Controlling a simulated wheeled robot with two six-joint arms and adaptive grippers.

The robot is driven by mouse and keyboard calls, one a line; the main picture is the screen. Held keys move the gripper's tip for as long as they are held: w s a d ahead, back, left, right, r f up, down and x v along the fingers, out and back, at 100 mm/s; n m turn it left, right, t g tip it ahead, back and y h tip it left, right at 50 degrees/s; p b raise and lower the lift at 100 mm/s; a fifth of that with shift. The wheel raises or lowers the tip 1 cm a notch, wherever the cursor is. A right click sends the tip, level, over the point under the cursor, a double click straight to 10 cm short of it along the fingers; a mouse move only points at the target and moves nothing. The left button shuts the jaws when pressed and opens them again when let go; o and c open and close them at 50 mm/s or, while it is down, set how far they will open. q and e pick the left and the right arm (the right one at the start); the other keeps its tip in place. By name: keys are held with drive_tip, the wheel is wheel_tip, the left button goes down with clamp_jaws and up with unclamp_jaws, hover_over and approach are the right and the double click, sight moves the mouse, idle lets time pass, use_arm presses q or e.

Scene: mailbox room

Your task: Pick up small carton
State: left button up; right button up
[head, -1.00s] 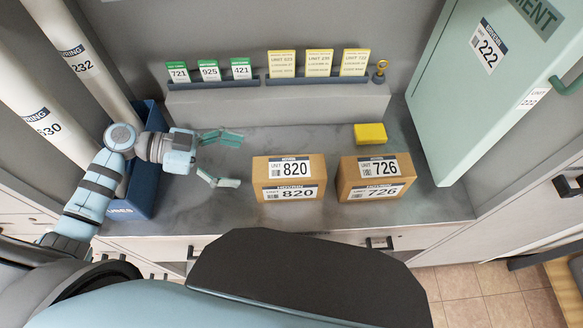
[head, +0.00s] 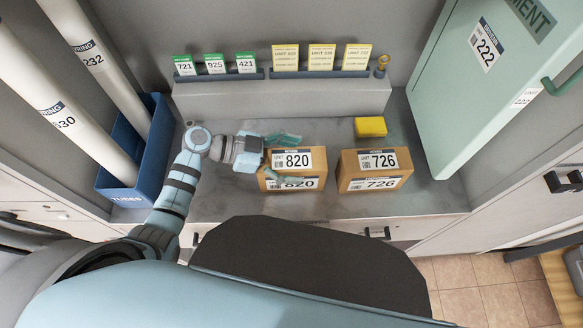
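A brown carton labelled 820 (head: 312,172) sits on the grey counter in the middle of the head view. A similar brown carton labelled 726 (head: 376,172) stands to its right with a gap between them. My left gripper (head: 288,158) is open over the left part of carton 820. One finger is along its far edge and the other lies across its near side, partly covering the front label. I cannot tell whether the fingers touch the carton. My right gripper is not in view.
A yellow block (head: 371,127) lies behind carton 726. A grey ledge (head: 290,98) at the back holds green and yellow cards. A blue bin (head: 155,160) with white tubes stands left, and a pale green cabinet (head: 480,110) stands right.

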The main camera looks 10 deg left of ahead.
use_arm(q)
clamp_jaws()
